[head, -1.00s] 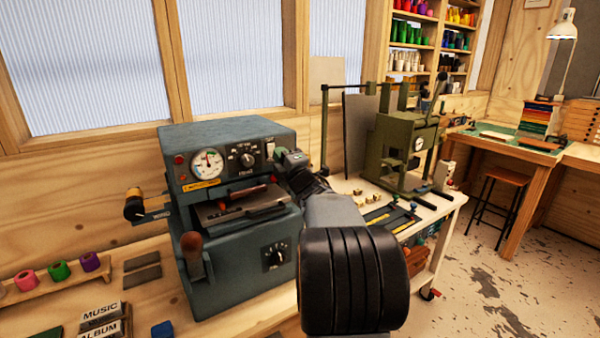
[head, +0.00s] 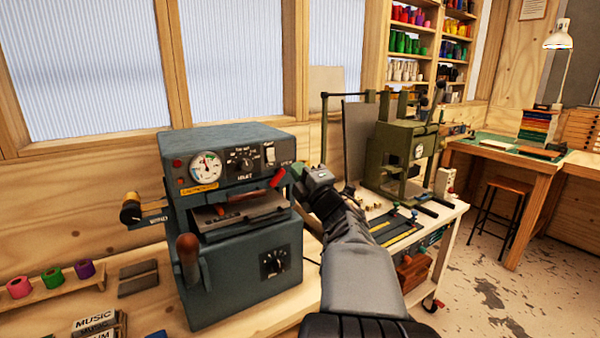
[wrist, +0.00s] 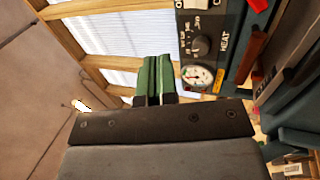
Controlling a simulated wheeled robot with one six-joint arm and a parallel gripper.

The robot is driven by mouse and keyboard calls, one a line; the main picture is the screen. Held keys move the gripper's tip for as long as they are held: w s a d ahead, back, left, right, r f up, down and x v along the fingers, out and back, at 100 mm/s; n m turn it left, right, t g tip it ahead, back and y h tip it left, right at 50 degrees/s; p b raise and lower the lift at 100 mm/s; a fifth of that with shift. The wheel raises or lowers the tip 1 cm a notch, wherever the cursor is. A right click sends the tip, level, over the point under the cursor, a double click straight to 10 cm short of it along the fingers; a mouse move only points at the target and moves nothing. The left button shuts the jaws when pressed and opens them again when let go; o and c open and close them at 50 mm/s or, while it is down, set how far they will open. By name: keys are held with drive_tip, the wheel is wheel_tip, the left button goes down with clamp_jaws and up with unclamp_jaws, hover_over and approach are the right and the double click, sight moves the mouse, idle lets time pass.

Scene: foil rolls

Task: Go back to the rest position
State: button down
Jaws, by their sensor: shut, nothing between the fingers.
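My gripper (head: 297,173) is at the right front of the grey-blue foil machine (head: 236,268) in the head view. Its green fingers (wrist: 158,76) are together and empty in the wrist view. They point toward the window and the machine's control panel. My arm reaches in from the bottom right of the head view. It hides part of the machine's right side and the bench behind it.
The machine has a dial gauge (head: 206,166), a brown lever handle (head: 188,250) and a winding knob (head: 131,213). Coloured foil rolls (head: 52,278) stand on a rack at left. A green press (head: 400,155) stands to the right. Open floor (head: 500,300) lies at far right.

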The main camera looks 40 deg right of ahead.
idle(0.4)
drive_tip(key=s+d+f+m+g+h, duration=0.2)
drive_tip(key=d+f+m+g+h, duration=0.5)
drive_tip(key=m, duration=0.4)
drive_tip(key=s+a+f+m+g+y+p, duration=0.1)
drive_tip(key=a+f+m+g, duration=0.1)
drive_tip(key=f+m+g, duration=0.15)
drive_tip(key=s+a+f+m+g+y, duration=0.1)
drive_tip(key=a+f+m+g, duration=0.1)
drive_tip(key=f, duration=0.2)
drive_tip(key=s+a+f+g+y+p, duration=0.1)
drive_tip(key=s+a+f+y, duration=0.1)
drive_tip(key=a, duration=0.7)
drive_tip(key=s+a+f+g+y+p, duration=0.1)
drive_tip(key=s+a+g+y+p, duration=0.1)
drive_tip(key=a, duration=0.8)
drive_tip(key=s+a+f+g+y+p, duration=0.1)
drive_tip(key=s+a+y, duration=0.3)
drive_tip(key=a, duration=0.6)
drive_tip(key=shift+a+f+g+y+p, duration=0.15)
drive_tip(key=shift+f+g+y+p, duration=0.15)
drive_tip(key=shift+f+g, duration=0.5)
